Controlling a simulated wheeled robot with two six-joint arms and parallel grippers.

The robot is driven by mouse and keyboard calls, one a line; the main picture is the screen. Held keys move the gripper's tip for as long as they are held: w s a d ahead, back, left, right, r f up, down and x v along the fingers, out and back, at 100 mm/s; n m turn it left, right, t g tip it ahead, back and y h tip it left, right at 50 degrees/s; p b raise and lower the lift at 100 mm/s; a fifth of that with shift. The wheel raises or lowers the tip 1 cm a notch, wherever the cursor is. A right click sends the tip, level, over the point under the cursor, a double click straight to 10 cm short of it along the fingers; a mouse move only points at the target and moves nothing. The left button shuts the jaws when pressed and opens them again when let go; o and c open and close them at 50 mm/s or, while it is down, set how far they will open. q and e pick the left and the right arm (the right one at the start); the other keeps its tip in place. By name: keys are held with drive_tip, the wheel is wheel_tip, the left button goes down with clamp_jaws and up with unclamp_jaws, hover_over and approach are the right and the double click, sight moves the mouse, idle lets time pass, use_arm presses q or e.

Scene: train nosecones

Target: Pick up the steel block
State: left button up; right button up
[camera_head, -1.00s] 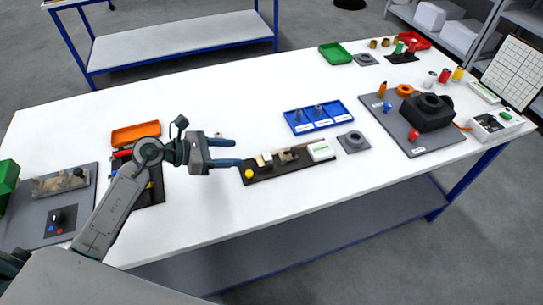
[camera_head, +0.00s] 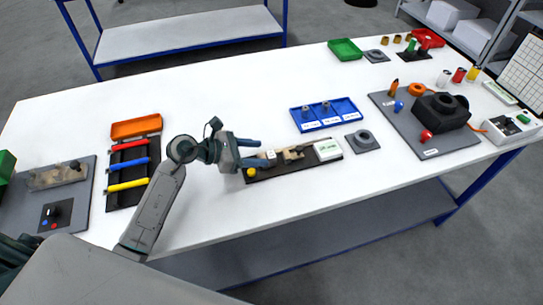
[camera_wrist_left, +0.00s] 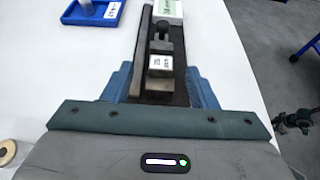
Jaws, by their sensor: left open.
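In the head view the block (camera_head: 270,155) is a small pale shape at the left part of the board (camera_head: 300,167), just by the fingertips. My left gripper (camera_head: 262,153) is open, its blue fingers at the board's left end. In the left wrist view the fingers (camera_wrist_left: 160,76) stand either side of the board, with the block between and slightly ahead of their tips. Contact cannot be told.
Beyond the block on the board are a dark clamp-like part (camera_wrist_left: 163,42) and a white-green box (camera_head: 327,150). A blue tray (camera_head: 325,116) lies behind, a grey plate with a ring (camera_head: 363,140) to the right. A tool tray (camera_head: 131,172) is left. White table lies clear in front.

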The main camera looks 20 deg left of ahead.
sight(270, 155)
use_arm(q)
drive_tip(key=shift+w+d+p, duration=0.2)
drive_tip(key=shift+d+p, duration=0.2)
drive_tip(key=shift+p, duration=0.05)
drive_tip(key=p+x, duration=0.2)
drive_tip(key=x, duration=0.2)
drive_tip(key=shift+d+f, duration=0.1)
drive_tip(key=shift+f, duration=0.2)
clamp_jaws()
